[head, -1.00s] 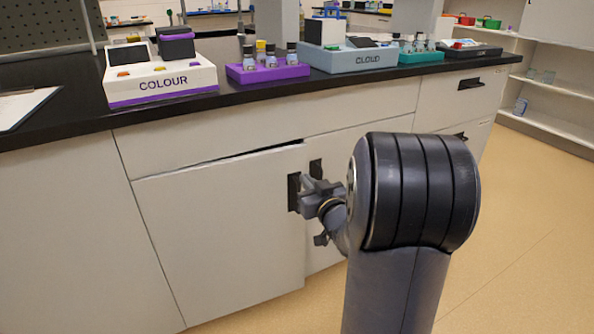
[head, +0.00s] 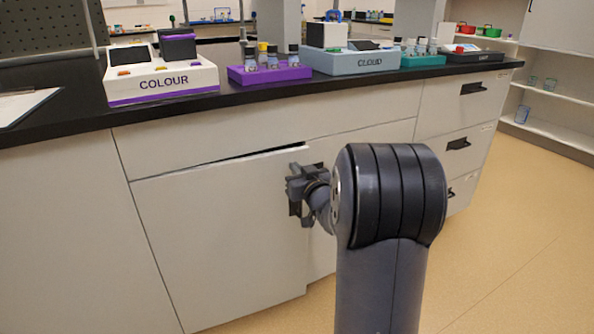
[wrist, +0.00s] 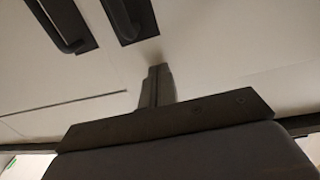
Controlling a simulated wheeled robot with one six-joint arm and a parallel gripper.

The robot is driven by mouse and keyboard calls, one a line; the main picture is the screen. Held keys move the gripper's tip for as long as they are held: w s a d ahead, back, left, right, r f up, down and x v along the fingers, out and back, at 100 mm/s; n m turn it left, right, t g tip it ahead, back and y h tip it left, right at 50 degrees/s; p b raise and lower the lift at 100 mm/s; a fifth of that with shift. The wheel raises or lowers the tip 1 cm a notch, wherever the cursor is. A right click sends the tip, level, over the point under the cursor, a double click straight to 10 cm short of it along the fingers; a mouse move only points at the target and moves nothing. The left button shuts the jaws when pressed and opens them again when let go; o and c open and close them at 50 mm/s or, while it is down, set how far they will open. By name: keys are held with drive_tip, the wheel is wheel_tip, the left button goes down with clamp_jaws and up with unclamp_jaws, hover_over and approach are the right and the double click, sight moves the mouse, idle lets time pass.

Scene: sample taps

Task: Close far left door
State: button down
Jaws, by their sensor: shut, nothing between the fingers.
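The far left door (head: 225,235) is the pale cabinet door under the bench in the head view. It stands slightly ajar, with a thin dark gap along its top edge. My gripper (head: 296,188) is at the door's right edge, in front of its dark handle, which it largely covers. In the wrist view my gripper (wrist: 157,72) has its fingers together and empty, pointing at a pale panel. Two dark handles, a left one (wrist: 62,22) and a right one (wrist: 130,18), show beyond the fingertips. I cannot tell whether the fingers touch the panel.
The black benchtop (head: 235,97) carries a colour unit (head: 160,80), a purple vial rack (head: 270,75) and a cloud unit (head: 365,62). Drawers (head: 458,145) with dark handles stand to the right. The floor (head: 490,270) at right is clear.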

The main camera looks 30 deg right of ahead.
drive_tip(key=w+p, duration=0.1)
drive_tip(key=w+n+y+p, duration=0.1)
drive_tip(key=w+y+p, duration=0.1)
drive_tip(key=shift+w+d+r, duration=0.2)
drive_tip(key=shift+w+r, duration=0.05)
drive_tip(key=shift+w, duration=0.15)
drive_tip(key=shift+a, duration=0.1)
